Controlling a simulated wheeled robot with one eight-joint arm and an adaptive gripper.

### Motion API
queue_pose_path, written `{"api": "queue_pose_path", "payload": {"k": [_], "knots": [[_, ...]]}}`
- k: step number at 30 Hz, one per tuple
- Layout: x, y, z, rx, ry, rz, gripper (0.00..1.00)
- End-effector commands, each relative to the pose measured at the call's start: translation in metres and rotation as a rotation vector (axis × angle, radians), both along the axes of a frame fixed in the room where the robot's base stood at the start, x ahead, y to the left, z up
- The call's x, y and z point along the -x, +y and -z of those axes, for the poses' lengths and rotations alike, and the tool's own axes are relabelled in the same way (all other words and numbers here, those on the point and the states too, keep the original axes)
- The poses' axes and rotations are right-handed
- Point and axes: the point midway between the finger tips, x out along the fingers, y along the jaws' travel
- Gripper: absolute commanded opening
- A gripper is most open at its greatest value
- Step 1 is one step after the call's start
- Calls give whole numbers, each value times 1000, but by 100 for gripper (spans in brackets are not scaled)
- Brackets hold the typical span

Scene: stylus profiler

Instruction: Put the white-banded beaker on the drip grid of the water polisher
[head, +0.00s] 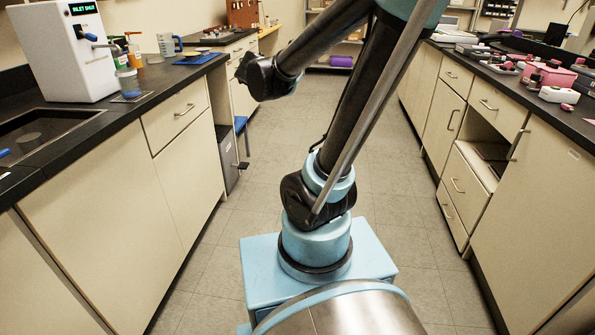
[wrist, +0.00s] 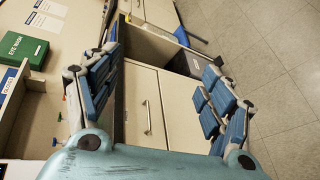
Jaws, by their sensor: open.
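The water polisher (head: 65,50) is a white box with a green-lit display, standing on the left counter in the head view. A pale cup-like vessel with blue at its bottom (head: 128,83) stands at the polisher's front right, over a small dark plate (head: 131,97) that looks like the drip grid. A clear vessel with a blue handle (head: 167,45) stands further back. I cannot make out a white band on either vessel. My gripper (wrist: 165,95) is open and empty in the wrist view, its fingers wide apart, with cabinet fronts beyond them.
A sink (head: 45,130) is set into the left counter in front of the polisher. An orange-topped bottle (head: 134,50) and a blue mat (head: 194,59) are behind it. The right counter (head: 500,75) is cluttered. The aisle floor (head: 400,190) is clear.

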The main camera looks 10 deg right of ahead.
Motion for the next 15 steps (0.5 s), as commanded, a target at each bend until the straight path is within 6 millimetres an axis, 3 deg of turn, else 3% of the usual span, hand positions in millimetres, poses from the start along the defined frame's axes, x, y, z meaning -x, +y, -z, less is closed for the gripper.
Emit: {"api": "queue_pose_path", "payload": {"k": [1, 3, 6, 10, 15], "knots": [[16, -23, 12, -86, 45, 82, 74], [39, -50, 31, -217, 112, 203, 74], [77, -81, 59, -401, 202, 377, 74], [134, -106, 98, -629, 318, 607, 74], [213, -116, 145, -907, 465, 912, 74]]}}
